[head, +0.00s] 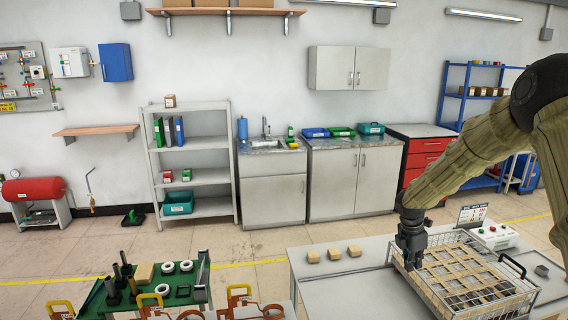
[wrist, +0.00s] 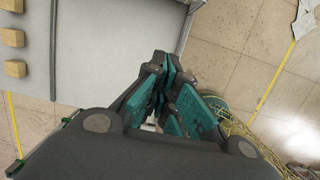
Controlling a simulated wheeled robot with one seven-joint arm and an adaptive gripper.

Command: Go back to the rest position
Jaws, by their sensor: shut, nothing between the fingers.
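My gripper (head: 411,256) hangs pointing down over the left edge of a wire basket (head: 462,303) on the white table at the right of the head view. Its dark fingers are together and nothing shows between them. In the wrist view the fingers (wrist: 172,78) with teal pads are closed. I cannot tell from the head view whether the fingertips touch the basket.
Several small tan blocks (head: 333,254) sit on the white table (head: 300,266) left of the basket. A control box (head: 494,237) stands behind the basket. A green table (head: 180,290) with tools is at the lower left. Open floor lies behind the tables.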

